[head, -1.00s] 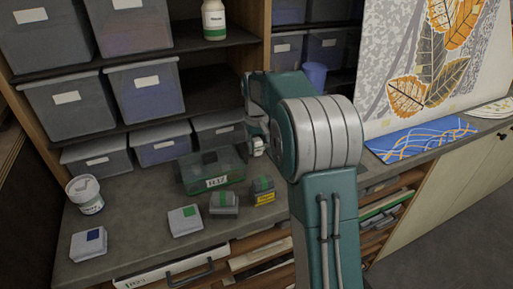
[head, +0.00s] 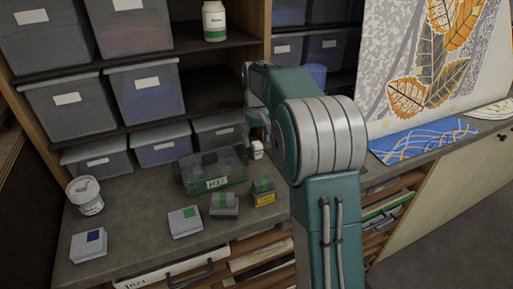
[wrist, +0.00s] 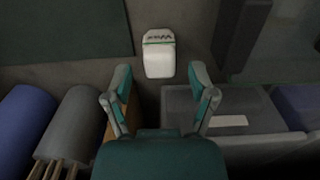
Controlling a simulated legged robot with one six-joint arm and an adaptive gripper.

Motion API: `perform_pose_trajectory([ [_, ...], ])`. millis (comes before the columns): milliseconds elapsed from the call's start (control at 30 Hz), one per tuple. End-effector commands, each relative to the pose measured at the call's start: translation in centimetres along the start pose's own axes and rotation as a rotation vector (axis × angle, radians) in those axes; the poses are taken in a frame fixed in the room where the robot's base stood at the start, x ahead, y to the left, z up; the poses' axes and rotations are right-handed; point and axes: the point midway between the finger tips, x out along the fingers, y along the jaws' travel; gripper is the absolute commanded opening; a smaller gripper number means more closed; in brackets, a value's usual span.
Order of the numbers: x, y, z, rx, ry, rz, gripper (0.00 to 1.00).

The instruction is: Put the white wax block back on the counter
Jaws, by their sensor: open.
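My gripper (wrist: 159,82) is open and empty. Its two fingers are spread, and the block appears just past the fingertips, centred between them. I cannot tell whether they touch it. In the head view my gripper is mostly hidden beside my arm, right of the green see-through bin (head: 228,172).
Grey lidded bins (wrist: 225,105) and dark blue and grey cylinders (wrist: 70,125) flank my gripper. On the counter stand a white jar (head: 86,196) and several small blocks, one green-marked (head: 185,222). The front left counter has free room.

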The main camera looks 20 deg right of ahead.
Motion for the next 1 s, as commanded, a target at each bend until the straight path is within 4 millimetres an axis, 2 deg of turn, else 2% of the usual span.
perform_pose_trajectory([
  [100, -2.7, 0.0, -0.1, 0.000, 0.005, 0.001, 0.73],
  [300, -6.4, 0.0, -0.1, 0.000, 0.004, 0.001, 0.73],
  [500, -8.2, 0.0, 0.0, 0.000, 0.001, 0.000, 0.73],
  [667, -8.4, -0.1, 0.1, 0.000, 0.003, 0.001, 0.73],
  [767, -9.2, -0.7, 1.1, -0.001, 0.020, 0.004, 0.73],
  [833, -10.1, -1.5, 2.5, -0.001, 0.044, 0.008, 0.73],
  [1000, -11.9, -4.0, 7.1, -0.003, 0.121, 0.018, 0.73],
])
